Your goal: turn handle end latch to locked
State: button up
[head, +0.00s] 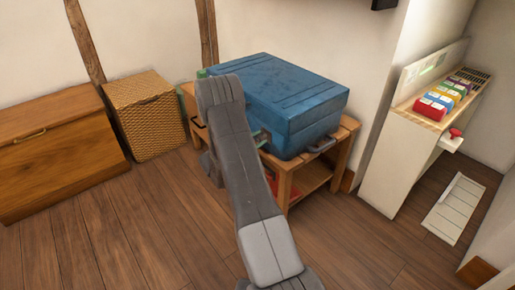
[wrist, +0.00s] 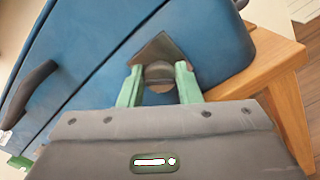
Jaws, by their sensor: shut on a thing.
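A blue suitcase (head: 285,95) lies flat on a low wooden bench (head: 345,140). It fills much of the wrist view (wrist: 110,60), with a dark carry handle (wrist: 30,92) at the left. A round dark latch knob (wrist: 158,74) sits on a dark pointed plate (wrist: 160,48) on the suitcase's side. My gripper (wrist: 159,84), with green fingers, is shut on this latch knob, one finger on each side. In the head view my grey arm covers most of the gripper and the latch. I cannot read any lock marking on the plate.
A wicker basket (head: 148,115) and a wooden chest (head: 55,150) stand to the left. A white shelf unit (head: 410,150) with several coloured boxes stands to the right. The wooden floor (head: 170,235) in front is clear.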

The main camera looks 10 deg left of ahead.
jog(key=m+b, duration=0.3)
jog(key=b, duration=0.1)
jog(key=f+m+b, duration=0.1)
jog(key=m+b, duration=0.2)
jog(key=b, duration=0.2)
jog(key=m+b, duration=0.2)
jog(key=shift+r+m, duration=0.25)
jog(key=shift+m, duration=0.95)
jog(key=shift+m+b, duration=0.3)
jog(key=o, duration=0.9)
jog(key=shift+r, duration=0.1)
jog(key=shift+o, duration=0.2)
jog(key=p+v, duration=0.3)
jog(key=v, duration=1)
jog(key=shift+s+a+p, duration=0.2)
jog(key=shift+s+p, duration=0.15)
